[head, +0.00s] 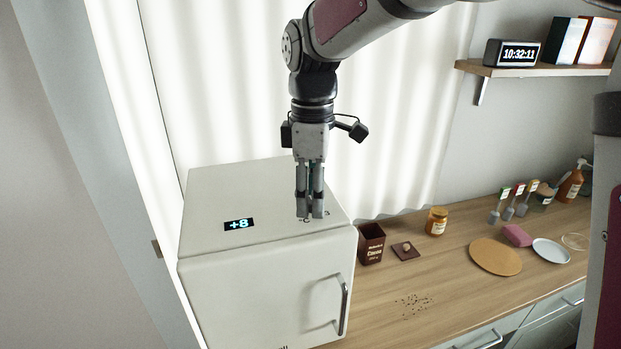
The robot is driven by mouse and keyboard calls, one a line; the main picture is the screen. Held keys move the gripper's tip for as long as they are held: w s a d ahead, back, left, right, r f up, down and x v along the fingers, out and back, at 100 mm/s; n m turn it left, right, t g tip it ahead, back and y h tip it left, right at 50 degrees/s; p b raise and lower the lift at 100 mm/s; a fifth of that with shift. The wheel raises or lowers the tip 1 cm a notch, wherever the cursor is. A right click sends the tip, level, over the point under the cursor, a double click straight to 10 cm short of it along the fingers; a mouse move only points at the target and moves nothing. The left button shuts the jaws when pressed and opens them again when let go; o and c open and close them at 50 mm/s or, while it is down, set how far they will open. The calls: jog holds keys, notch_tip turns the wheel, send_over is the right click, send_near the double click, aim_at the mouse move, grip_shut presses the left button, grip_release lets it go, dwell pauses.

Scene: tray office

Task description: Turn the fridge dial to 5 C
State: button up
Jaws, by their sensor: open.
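The white fridge (262,290) stands at the left end of the counter with its door shut and a grey bar handle (345,305) on the right. A small dark display (239,224) on its top reads +8. My gripper (310,214) points straight down over the top's front right part, its fingers open by a narrow gap with nothing seen between them. A small "°C" mark (304,219) shows by the fingertips. The dial itself is hidden behind the fingers, and I cannot tell whether they touch it.
On the wooden counter (380,310) stand an open cocoa box (371,244), its lid (407,251), a jar (436,221), a round board (495,257) and a white plate (551,251). Dark crumbs (413,305) lie in front. A shelf (540,69) holds a clock (512,53). A curtain (215,100) hangs behind.

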jog(key=shift+f, duration=0.1)
grip_shut()
jog(key=shift+m, duration=0.4)
jog(key=m+p, duration=0.2)
jog(key=m, duration=0.2)
jog(key=shift+s+m, duration=0.1)
jog(key=shift+m, duration=0.2)
jog(key=m+p, duration=0.2)
jog(key=m, duration=0.4)
jog(key=shift+m, duration=0.4)
grip_release()
